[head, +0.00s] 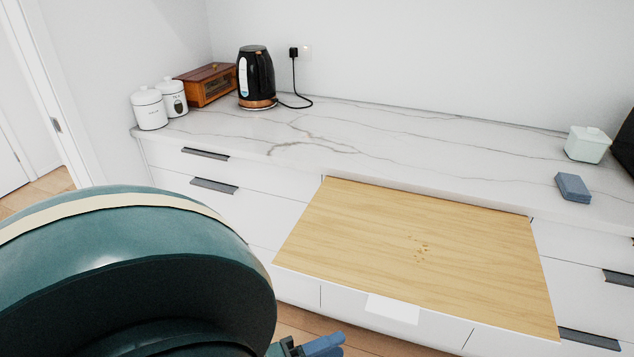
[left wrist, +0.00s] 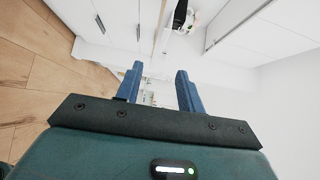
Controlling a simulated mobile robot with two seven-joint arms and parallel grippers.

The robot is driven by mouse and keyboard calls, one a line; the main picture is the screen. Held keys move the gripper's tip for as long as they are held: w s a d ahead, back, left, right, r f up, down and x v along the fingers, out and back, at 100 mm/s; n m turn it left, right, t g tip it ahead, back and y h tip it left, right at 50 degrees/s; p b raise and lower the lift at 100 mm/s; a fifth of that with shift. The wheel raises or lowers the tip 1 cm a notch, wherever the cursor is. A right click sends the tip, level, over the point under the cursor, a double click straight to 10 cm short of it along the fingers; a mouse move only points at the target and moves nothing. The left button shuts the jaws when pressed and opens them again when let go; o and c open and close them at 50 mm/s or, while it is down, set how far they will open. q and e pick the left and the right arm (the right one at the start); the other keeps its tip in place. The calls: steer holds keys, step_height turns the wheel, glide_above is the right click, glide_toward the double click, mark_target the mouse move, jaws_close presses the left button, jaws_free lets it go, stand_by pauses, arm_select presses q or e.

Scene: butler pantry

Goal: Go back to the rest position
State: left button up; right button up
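My left gripper (head: 322,346) shows only in part at the bottom edge of the head view, in front of the pulled-out wooden board (head: 370,225) and below its level in the picture. In the left wrist view its two blue fingers (left wrist: 160,72) are apart, with nothing between them. My teal left arm fills the lower left of the head view and hides the floor and cabinet fronts there. My right gripper is in neither view.
Crumbs (head: 422,249) lie on the board. A blue sponge (head: 573,187) and a pale lidded container (head: 587,144) are on the marble counter (head: 400,147) at right. A kettle (head: 256,77), wooden box (head: 208,84) and white canisters (head: 149,108) stand at back left. The counter's middle is clear.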

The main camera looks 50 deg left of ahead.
arm_select(q)
steer(key=shift+v, duration=1.15)
steer(key=w+a+f+n+g+y, duration=0.15)
steer(key=w+n+g+y, duration=0.45)
steer(key=n, duration=0.6)
steer(key=s+d+n+g+h, duration=0.2)
steer(key=s+d+n+g, duration=0.4)
steer(key=d+n+g, duration=0.15)
steer(key=w+d+f+m+t+h+p, duration=0.2)
steer(key=w+d+f+t+h, duration=0.1)
steer(key=w+d+f+t, duration=0.2)
steer(key=shift+w+d+t, duration=0.6)
steer(key=shift+d+t, duration=0.15)
steer(key=shift+d, duration=0.2)
